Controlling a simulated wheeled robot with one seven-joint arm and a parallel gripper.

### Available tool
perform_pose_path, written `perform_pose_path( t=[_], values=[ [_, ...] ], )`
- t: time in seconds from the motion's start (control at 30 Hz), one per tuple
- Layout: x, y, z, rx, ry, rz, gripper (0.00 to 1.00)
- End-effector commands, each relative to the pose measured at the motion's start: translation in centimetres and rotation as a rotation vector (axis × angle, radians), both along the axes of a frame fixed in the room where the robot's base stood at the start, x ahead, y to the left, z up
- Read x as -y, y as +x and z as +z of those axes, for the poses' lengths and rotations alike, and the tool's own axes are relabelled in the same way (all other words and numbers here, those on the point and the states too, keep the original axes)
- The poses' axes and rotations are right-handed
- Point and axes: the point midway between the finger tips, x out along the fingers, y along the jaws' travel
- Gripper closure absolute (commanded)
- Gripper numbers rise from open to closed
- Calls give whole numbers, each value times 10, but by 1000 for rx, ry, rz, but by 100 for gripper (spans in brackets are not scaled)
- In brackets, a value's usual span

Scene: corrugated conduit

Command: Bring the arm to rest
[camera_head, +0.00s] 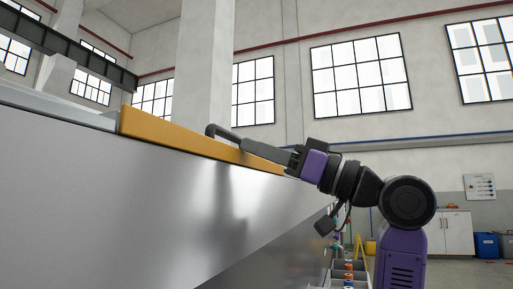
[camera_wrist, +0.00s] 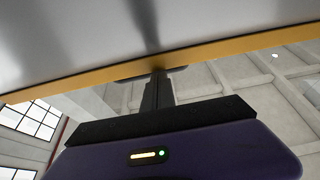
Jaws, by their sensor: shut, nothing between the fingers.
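My gripper (camera_head: 213,131) is held out to the left from my purple and black arm, close to a yellow edge strip (camera_head: 190,138) on top of a large grey metal panel (camera_head: 130,175). Its fingers are together and hold nothing. In the wrist view my gripper (camera_wrist: 156,76) ends near the yellow strip (camera_wrist: 205,53), with the grey panel (camera_wrist: 90,35) beyond. Whether the fingers touch the strip or only pass close to it, I cannot tell.
The grey panel fills the left and lower middle of the head view. Small parts in bins (camera_head: 348,275) stand low beside my arm. A white cabinet (camera_head: 452,232), blue bins (camera_head: 487,245) and a yellow stand (camera_head: 358,248) are farther back. Open air lies above the arm.

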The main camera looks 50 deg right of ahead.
Motion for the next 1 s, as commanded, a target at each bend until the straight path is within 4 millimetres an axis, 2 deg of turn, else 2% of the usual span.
perform_pose_path(
  t=[0.03, 0.3, 0.5, 0.87, 1.0],
  values=[
    [2, 1, -13, -28, -3, 2, 100],
    [18, -39, -22, -13, -1, -3, 100],
    [26, -60, -28, -4, 0, -2, 100],
    [28, -65, -29, -1, 5, -4, 100],
    [44, -58, -41, 0, 60, -28, 100]
  ],
)
